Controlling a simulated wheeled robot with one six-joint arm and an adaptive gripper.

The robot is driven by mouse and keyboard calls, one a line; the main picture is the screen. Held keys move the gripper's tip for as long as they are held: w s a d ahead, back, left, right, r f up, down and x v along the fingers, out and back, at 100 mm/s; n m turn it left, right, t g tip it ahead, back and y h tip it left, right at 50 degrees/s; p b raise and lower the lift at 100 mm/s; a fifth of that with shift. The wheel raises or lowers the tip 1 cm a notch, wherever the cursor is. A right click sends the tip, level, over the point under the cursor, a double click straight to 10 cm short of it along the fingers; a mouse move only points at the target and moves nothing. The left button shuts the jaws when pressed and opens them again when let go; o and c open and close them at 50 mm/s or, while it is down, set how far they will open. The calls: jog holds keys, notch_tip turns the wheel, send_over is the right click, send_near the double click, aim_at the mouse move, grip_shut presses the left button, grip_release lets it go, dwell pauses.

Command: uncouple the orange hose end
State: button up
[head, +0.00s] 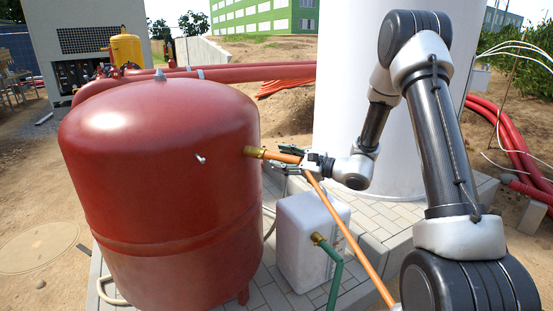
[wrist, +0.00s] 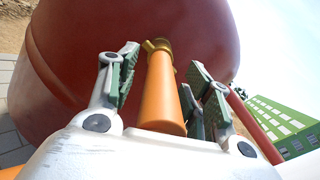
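The orange hose end (head: 279,156) sits at a brass fitting (head: 252,151) on the side of the red tank (head: 150,180). In the wrist view the hose end (wrist: 161,95) points away from me to the brass fitting (wrist: 157,46). My gripper (head: 296,160) is at the hose end's near part. In the wrist view its green-padded fingers (wrist: 162,75) stand on either side of the hose end. A gap shows on the left; the right pad looks close, contact unclear. The orange hose (head: 350,238) runs down to the lower right.
A white container (head: 302,240) with a brass fitting and green hose (head: 334,280) stands below my gripper. A large white cylinder (head: 335,105) stands behind my arm. Red pipes (head: 215,73) run behind the tank.

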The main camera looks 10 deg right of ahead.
aim_at(301, 162)
grip_shut()
jog(key=shift+d, duration=0.1)
jog(key=shift+s+d, duration=0.2)
jog(key=shift+d, duration=0.05)
jog(key=shift+s+d, duration=0.15)
dwell(0.3)
jog(key=shift+v, duration=2.65)
jog(key=c, duration=0.5)
grip_release()
grip_shut()
